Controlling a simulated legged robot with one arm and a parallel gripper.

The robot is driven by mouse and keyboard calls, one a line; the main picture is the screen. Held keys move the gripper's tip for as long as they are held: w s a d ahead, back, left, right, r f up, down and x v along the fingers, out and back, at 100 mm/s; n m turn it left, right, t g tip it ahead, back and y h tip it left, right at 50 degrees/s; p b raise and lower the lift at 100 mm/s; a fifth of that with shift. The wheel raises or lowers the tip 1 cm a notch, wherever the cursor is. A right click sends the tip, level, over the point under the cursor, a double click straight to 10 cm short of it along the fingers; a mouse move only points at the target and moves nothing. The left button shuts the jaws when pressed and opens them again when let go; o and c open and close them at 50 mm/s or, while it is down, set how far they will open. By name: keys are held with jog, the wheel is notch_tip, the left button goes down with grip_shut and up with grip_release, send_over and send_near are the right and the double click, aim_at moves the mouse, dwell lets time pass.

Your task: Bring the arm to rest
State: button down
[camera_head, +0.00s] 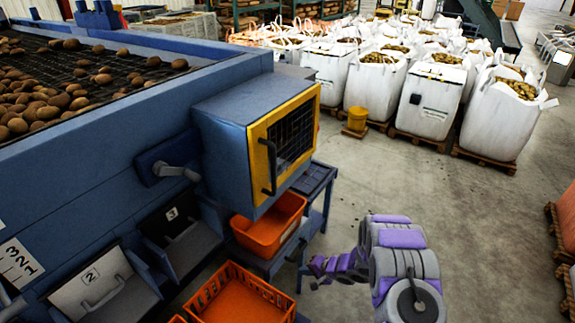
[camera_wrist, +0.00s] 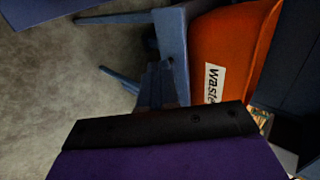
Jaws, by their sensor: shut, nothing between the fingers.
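My gripper (camera_head: 317,271) is at the end of my grey and purple arm, in the lower middle of the head view. It is shut and empty, above the concrete floor and just right of the blue stand. Its black and purple end (camera_wrist: 160,128) fills the bottom of the wrist view. My arm is folded, with its end pointing left. The fingertips are small in the head view and hard to make out.
The orange waste bin (camera_head: 268,236) sits on a blue stand (camera_head: 318,178) close left of my gripper; its label shows in the wrist view (camera_wrist: 212,84). An orange crate (camera_head: 238,300) is nearer. The blue grader (camera_head: 80,165) fills the left. Open floor (camera_head: 400,190) lies behind and right.

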jog(key=w+d+r+n+t+h, duration=0.1)
jog(key=w+d+r+h, duration=0.15)
jog(key=d+r, duration=0.3)
jog(key=w+d+r+h, duration=0.2)
jog(key=d+r+h, duration=0.25)
jog(key=r, duration=0.25)
jog(key=s+d+r+n+g+h, duration=0.15)
jog(key=s+d+r, duration=0.25)
jog(key=r, duration=0.4)
jog(key=s+d+r+m+h, duration=0.1)
jog(key=s+d+r+h, duration=0.1)
jog(key=s+d+r, duration=0.4)
jog(key=s+a+r+n+g, duration=0.1)
jog(key=s+a+r, duration=0.1)
jog(key=s+r, duration=0.35)
jog(key=s+a+r+g, duration=0.1)
jog(key=s+a+r, duration=0.1)
jog(key=s, duration=0.6)
jog(key=s+a+r+n+g, duration=0.1)
jog(key=s+a+r+g, duration=0.2)
jog(key=s, duration=0.4)
jog(key=s+a+r+n+g+y, duration=0.1)
jog(key=s+a, duration=0.3)
jog(key=s, duration=0.5)
jog(key=s+a+r+n+g+y, duration=0.1)
jog(key=s+a, duration=0.3)
jog(key=s, duration=0.5)
jog(key=shift+s+a+r+n+y+b, duration=0.3)
jog(key=shift+r+n+y+b, duration=0.25)
jog(key=shift+n, duration=0.3)
